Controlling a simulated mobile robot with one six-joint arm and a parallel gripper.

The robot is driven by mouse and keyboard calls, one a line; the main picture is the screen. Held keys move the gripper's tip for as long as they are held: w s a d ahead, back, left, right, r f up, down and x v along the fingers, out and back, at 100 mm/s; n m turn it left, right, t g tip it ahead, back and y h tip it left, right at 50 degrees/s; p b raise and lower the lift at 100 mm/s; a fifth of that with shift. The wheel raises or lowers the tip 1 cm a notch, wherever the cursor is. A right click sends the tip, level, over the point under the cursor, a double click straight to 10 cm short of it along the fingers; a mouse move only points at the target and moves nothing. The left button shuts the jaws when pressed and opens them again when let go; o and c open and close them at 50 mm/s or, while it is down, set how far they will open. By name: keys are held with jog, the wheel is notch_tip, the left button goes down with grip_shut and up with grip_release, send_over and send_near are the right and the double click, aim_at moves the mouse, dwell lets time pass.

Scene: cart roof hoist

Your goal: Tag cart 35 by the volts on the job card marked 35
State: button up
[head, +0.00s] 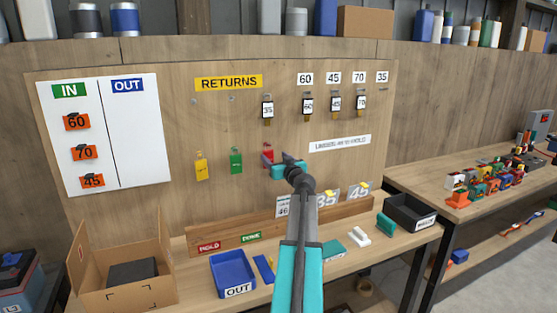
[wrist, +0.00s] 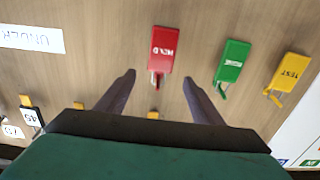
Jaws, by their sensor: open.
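My gripper (head: 283,163) is open and empty close to the board. In the wrist view, inverted, its fingertips (wrist: 159,77) lie to either side of the red HOLD tag's (wrist: 163,45) loop end; contact cannot be told. In the head view the red tag (head: 267,154) is partly hidden by my gripper. A green tag (head: 236,160) and yellow TEST tag (head: 201,167) hang left of it. The card marked 35 (head: 325,199) stands in the wooden rack (head: 190,243), partly hidden by my arm; I cannot read its volts. A sign (head: 340,143) begins "UNDER"; the rest is unclear.
A black tag marked 35 (head: 267,109) hangs under RETURNS (head: 228,82), beside tags 60, 45 and 70. The IN/OUT sheet (head: 140,130) hangs left. A blue OUT bin (head: 233,273), cardboard box (head: 140,295) and black tray (head: 411,213) stand on the bench.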

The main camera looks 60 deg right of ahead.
aim_at(271, 152)
jog(key=shift+p+x, duration=0.95)
jog(key=shift+x, duration=1.8)
jog(key=c, duration=1.3)
jog(key=shift+r+b, duration=0.35)
jog(key=shift+b, duration=0.2)
jog(key=shift+s, duration=0.15)
jog(key=shift+r+b+v, duration=0.2)
jog(key=shift+b+v, duration=0.15)
jog(key=shift+v, duration=0.4)
jog(key=shift+r+b+v, duration=0.15)
jog(key=shift+b+v, duration=0.15)
jog(key=shift+v, duration=0.45)
jog(key=shift+r+b+v, duration=0.2)
jog(key=shift+b+v, duration=0.15)
jog(key=shift+v, duration=0.4)
jog(key=shift+a, duration=0.1)
